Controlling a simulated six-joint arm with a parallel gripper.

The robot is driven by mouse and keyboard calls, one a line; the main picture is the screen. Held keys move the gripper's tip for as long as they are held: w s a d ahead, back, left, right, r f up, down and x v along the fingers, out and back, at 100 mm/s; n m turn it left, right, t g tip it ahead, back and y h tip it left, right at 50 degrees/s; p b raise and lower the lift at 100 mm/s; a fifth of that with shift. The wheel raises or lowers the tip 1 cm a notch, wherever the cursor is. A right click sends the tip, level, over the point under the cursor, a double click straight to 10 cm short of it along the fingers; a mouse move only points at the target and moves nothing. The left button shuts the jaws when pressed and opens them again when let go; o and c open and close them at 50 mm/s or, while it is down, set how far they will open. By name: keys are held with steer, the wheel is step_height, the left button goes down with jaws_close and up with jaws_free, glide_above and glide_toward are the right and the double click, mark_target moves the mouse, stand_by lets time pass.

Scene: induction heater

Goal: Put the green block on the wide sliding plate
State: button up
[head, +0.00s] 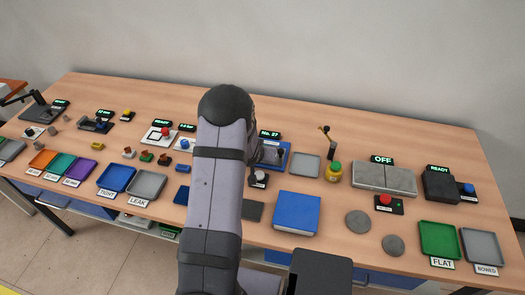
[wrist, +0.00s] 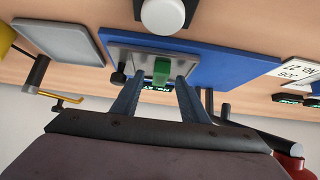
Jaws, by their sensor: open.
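The green block (wrist: 162,70) shows in the wrist view, upright against a grey metal plate (wrist: 203,66) on a blue-based device. It appears to rest on this plate, which may be the wide sliding plate; the contact is not clear. My gripper (wrist: 159,84) is open, with one finger on each side of the block and a gap visible on both sides.
A grey tray (head: 305,165) lies right of the device, with a yellow-topped post (head: 333,172) beyond it. A white round button (wrist: 163,14) is close to the device. A blue box (head: 297,212) stands toward the front. Several trays and small devices fill the left side.

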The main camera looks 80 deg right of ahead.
steer(key=b+v, duration=0.1)
steer(key=v, duration=0.5)
steer(key=shift+a+r, duration=0.25)
steer(key=shift+r, duration=0.05)
steer(key=w+a+r+n+t+y+b, duration=0.15)
steer(key=w+a+n+t+y, duration=0.5)
steer(key=w+a, duration=1.5)
steer(key=w+a+r+n+g, duration=0.1)
steer(key=w+a+n+g, duration=0.3)
steer(key=a, duration=0.6)
steer(key=s+a+r+n+g+y+p, duration=0.15)
steer(key=s+a+n, duration=0.25)
steer(key=a, duration=0.6)
steer(key=s+a+r+n+g+y, duration=0.15)
steer(key=s+a+n, duration=0.3)
steer(key=a, duration=0.55)
step_height(320, 180, up, 14)
steer(key=m+p, duration=0.1)
steer(key=p, duration=1.3)
steer(key=shift+r+p, duration=0.2)
steer(key=shift+p, duration=0.1)
